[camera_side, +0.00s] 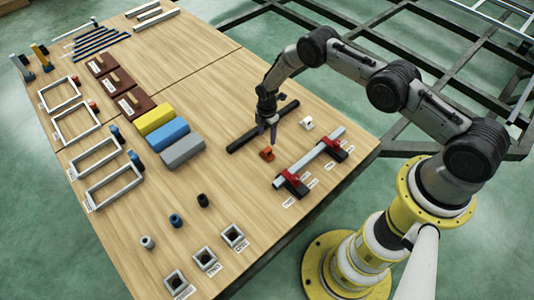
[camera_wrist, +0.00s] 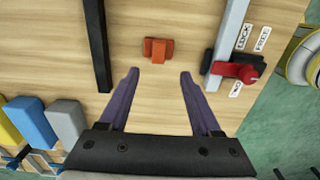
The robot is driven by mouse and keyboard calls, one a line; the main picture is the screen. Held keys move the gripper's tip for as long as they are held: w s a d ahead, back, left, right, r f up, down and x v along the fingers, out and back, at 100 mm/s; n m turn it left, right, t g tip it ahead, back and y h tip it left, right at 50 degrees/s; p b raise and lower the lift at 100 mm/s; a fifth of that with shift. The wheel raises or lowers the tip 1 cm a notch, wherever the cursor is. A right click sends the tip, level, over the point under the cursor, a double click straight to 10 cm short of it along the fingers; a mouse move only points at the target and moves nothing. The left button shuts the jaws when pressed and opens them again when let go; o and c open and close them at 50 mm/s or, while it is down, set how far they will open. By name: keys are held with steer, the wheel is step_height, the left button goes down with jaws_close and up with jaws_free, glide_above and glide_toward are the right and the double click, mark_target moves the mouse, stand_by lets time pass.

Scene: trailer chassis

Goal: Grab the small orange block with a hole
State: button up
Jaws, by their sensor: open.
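The small orange block (camera_side: 267,154) lies on the wooden table, between a black bar and a grey bar. It also shows in the wrist view (camera_wrist: 158,49), near the top middle; its hole cannot be made out clearly. My gripper (camera_side: 268,135) is just above and beside the block in the side view. In the wrist view my gripper (camera_wrist: 159,75) has its two purple fingers spread wide apart, with nothing between them. The block is beyond the fingertips, roughly centred between them, and apart from both.
The black bar (camera_side: 262,127) lies left of the block in the wrist view. The grey bar (camera_side: 312,158) with red clamps (camera_side: 292,183) is to its right. A small white block (camera_side: 307,123) lies nearby. Yellow, blue and grey blocks (camera_side: 183,150) lie farther left.

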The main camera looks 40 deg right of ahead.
mark_target(267, 150)
steer(key=shift+w+d+f, duration=0.1)
steer(key=shift+f, duration=2.55)
steer(key=shift+w+d+f, duration=0.1)
steer(key=shift+f, duration=2.55)
jaws_close()
